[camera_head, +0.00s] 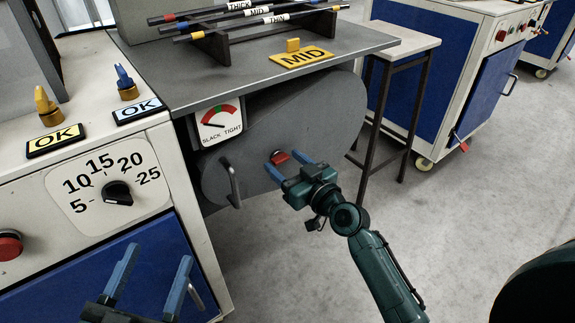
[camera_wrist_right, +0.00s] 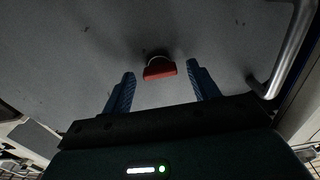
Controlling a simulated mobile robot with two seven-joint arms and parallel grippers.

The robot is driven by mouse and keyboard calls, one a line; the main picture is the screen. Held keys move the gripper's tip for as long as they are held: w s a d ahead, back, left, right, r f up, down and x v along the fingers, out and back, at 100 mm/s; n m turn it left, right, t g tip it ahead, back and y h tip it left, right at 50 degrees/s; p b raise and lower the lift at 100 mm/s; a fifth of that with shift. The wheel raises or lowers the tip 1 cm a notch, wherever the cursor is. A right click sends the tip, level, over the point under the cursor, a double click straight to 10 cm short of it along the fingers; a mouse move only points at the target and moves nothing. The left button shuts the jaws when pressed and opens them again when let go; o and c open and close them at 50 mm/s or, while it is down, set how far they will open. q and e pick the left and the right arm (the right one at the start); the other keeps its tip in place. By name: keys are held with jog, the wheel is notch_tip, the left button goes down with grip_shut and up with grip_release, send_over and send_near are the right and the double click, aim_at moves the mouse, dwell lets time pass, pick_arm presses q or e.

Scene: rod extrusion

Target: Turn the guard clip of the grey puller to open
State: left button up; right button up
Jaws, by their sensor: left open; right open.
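The grey puller (camera_head: 310,115) is a grey housing under the bench top. Its guard clip appears to be the small red piece (camera_head: 279,157) on the housing's face. In the right wrist view the red clip (camera_wrist_right: 160,69) is a short bar lying across the picture on a dark round stub. My right gripper (camera_head: 284,166) is open, its blue fingers pointing at the housing on either side of the clip. In the wrist view its fingers (camera_wrist_right: 162,88) stand apart from the clip, with gaps on both sides. My left gripper (camera_head: 156,262) is open and empty at the bottom left.
A metal handle (camera_head: 231,182) sticks out of the housing left of the clip; it also shows in the wrist view (camera_wrist_right: 291,50). A SLACK/TIGHT gauge (camera_head: 220,124) is above it. A dial panel (camera_head: 110,187) and small stand (camera_head: 405,45) flank the housing.

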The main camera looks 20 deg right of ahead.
jog(key=shift+c, duration=0.8)
jog(key=c, duration=0.8)
jog(key=shift+c, duration=0.2)
